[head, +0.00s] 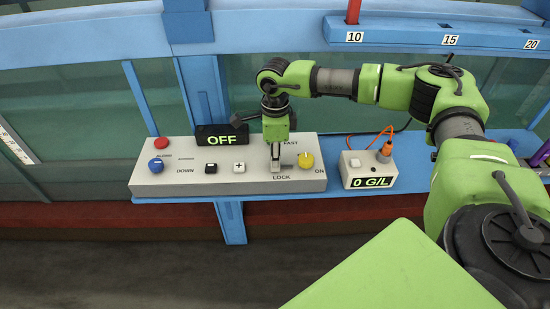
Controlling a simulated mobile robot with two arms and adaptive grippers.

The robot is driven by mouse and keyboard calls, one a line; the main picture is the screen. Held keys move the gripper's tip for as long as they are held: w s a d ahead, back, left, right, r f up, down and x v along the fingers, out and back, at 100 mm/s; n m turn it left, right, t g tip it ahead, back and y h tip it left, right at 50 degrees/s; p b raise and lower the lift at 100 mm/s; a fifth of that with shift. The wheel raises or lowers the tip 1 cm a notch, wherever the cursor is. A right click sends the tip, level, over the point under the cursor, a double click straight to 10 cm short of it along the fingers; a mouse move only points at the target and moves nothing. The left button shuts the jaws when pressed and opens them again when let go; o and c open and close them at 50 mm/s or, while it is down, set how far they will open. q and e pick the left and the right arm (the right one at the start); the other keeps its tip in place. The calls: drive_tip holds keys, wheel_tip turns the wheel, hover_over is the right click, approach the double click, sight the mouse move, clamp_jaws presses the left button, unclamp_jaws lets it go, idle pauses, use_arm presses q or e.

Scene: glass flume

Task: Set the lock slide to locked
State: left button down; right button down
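The lock slide sits above the printed word LOCK on the grey control panel (190,183). My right gripper (275,165) points straight down right over that spot, its tips at or just above the panel. It covers most of the slide, so I cannot tell the slide's position. I cannot tell whether the fingers touch the slide or are closed on it. My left gripper is not in view.
A yellow knob (306,160) is close right of my gripper. Plus (239,167) and black (211,168) buttons, a blue knob (156,166) and a red button (161,143) lie left. An OFF display (222,137) stands behind; a 0 G/L meter (367,170) is right.

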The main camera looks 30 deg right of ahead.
sight(284, 166)
drive_tip(key=shift+s+d+b, duration=0.2)
drive_tip(key=shift+s+d, duration=0.1)
drive_tip(key=shift+d, duration=0.2)
drive_tip(key=shift+s+d+b, duration=0.15)
drive_tip(key=shift+s+d, duration=0.15)
drive_tip(key=shift+d, duration=0.2)
drive_tip(key=c, duration=1.9)
unclamp_jaws()
drive_tip(key=shift+d, duration=0.1)
drive_tip(key=shift+r, duration=0.35)
wheel_tip(284, 166, up, 11)
drive_tip(key=shift+r, duration=0.2)
